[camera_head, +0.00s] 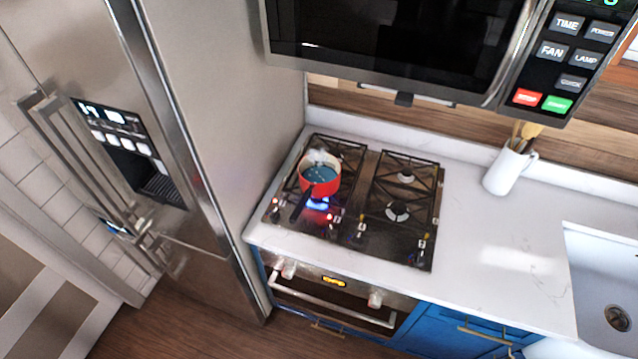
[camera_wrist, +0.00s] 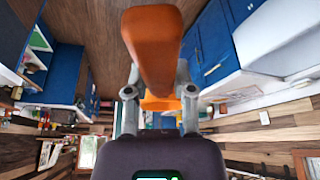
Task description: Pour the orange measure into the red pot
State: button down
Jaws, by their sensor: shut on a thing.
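The red pot (camera_head: 325,190) stands on the left front part of the hob, with a blue flame showing beneath it. It holds a bluish liquid, and pale steam rises at its back. Its dark handle points toward the front left. In the wrist view my gripper (camera_wrist: 158,78) is shut on the orange measure (camera_wrist: 153,40), which sits between the two grey fingers. The measure's contents cannot be seen. Neither my gripper nor the measure shows in the head view, so their distance from the pot cannot be told.
The black hob (camera_head: 395,240) has free burners on the right. A microwave (camera_head: 400,45) hangs above it, and a steel fridge (camera_head: 240,90) stands close on the left. A white jug (camera_head: 507,172) with utensils is on the counter (camera_head: 490,250), left of the sink (camera_head: 600,270).

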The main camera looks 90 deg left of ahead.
aim_at(324, 181)
jog(key=z, duration=0.05)
jog(key=k, duration=1.3)
jog(key=u, duration=3)
